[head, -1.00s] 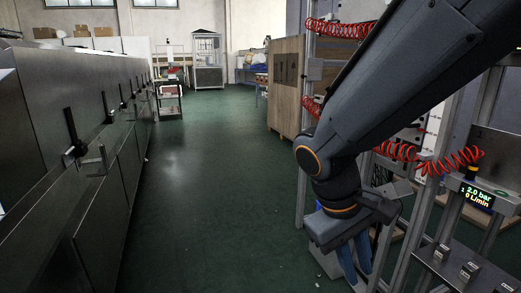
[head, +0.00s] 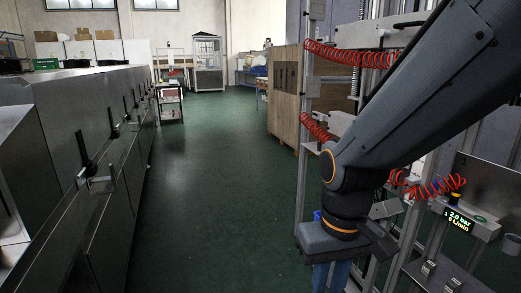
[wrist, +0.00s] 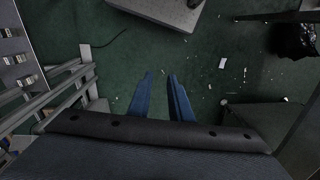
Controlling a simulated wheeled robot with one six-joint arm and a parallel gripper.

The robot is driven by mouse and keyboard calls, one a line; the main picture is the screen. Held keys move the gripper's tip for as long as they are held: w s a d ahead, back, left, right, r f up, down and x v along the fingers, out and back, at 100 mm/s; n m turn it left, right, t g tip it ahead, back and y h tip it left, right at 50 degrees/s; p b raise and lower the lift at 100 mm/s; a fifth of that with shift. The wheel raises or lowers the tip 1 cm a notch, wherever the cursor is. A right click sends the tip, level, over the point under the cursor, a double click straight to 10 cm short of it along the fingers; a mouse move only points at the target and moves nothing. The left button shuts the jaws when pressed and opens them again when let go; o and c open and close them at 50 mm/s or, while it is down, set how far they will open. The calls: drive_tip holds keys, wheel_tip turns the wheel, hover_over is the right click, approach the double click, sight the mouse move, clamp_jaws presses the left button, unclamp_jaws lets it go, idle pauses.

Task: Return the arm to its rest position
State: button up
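My arm (head: 400,115) comes in from the upper right of the head view and bends at an elbow-like joint down to my gripper (head: 331,278). The gripper points down beside the metal frame at the right, and its lower end is cut off by the picture's bottom edge. In the wrist view the two blue fingers of my gripper (wrist: 160,76) stand a little apart. Only dark green floor shows between them, so it is open and empty.
A long steel dryer (head: 110,185) with latches runs along the left. A metal frame (head: 303,190) with red coiled hoses (head: 350,54) and a pressure display (head: 459,221) stands at the right. The green aisle (head: 210,150) between is clear. Small scraps (wrist: 222,63) litter the floor.

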drive_tip(key=s+d+r+m+p, duration=0.1)
drive_tip(key=d+r+m+p, duration=0.1)
drive_tip(key=d+r+p, duration=0.5)
drive_tip(key=r+p, duration=0.1)
drive_tip(key=p, duration=0.3)
